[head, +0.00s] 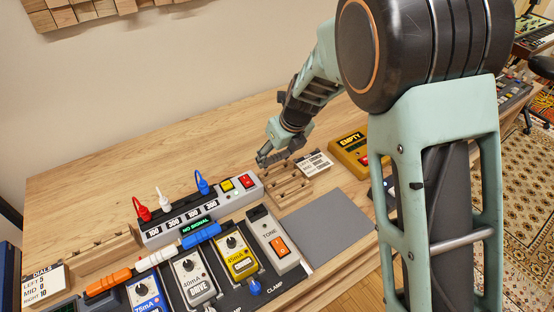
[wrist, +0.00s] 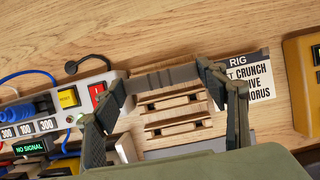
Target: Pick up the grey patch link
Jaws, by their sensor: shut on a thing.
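The grey patch link (wrist: 165,78) is a short dark-grey bar. It spans between the two fingertips of my gripper in the wrist view, which is shut on it. In the head view my gripper (head: 272,153) is at the back of the wooden slotted rack (head: 290,188), and the link is small and hard to make out there. In the wrist view the link appears across the far end of the rack (wrist: 178,128). I cannot tell whether it is clear of the wood.
A power strip (head: 190,213) with plugs and red and yellow switches stands left of the rack. A RIG card (head: 314,164) and a yellow EMPTY pedal (head: 351,150) stand to its right. Several pedals and orange, white and blue links lie in front. The rear table is clear.

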